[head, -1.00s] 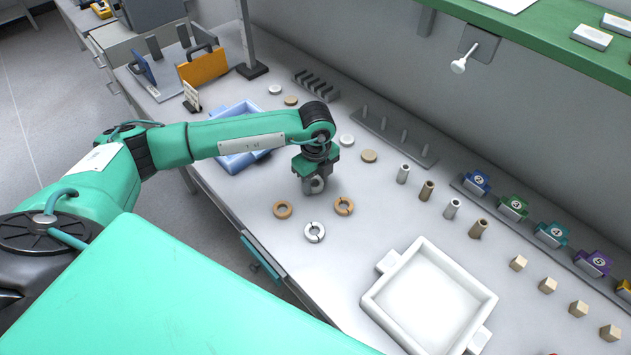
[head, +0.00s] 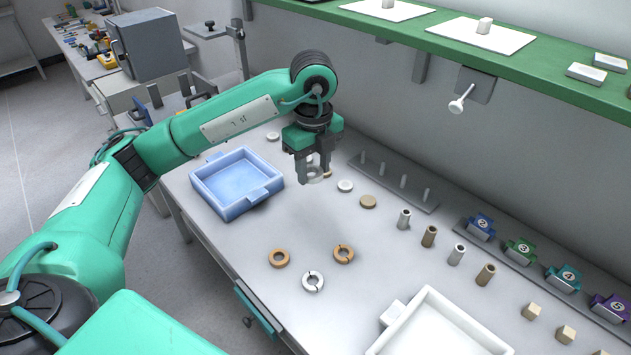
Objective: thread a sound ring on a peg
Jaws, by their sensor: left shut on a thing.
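My left gripper (head: 315,178) is shut on a grey ring (head: 316,171), held above the table and partly hidden between the fingers. The peg rack (head: 436,209), a grey strip with several upright pegs, lies just right of the gripper; the pegs I can see look bare. On the table below lie an orange-brown ring (head: 279,258) that looks whole, a grey ring with a gap (head: 313,281) and an orange-brown ring with a gap (head: 344,253). My right gripper is not in view.
A blue tray (head: 235,207) stands left of the gripper and a white tray (head: 395,318) at the front. Flat discs (head: 368,202), several small cylinders (head: 429,236) and numbered blocks (head: 481,225) stand to the right. A green shelf (head: 440,38) overhangs the back.

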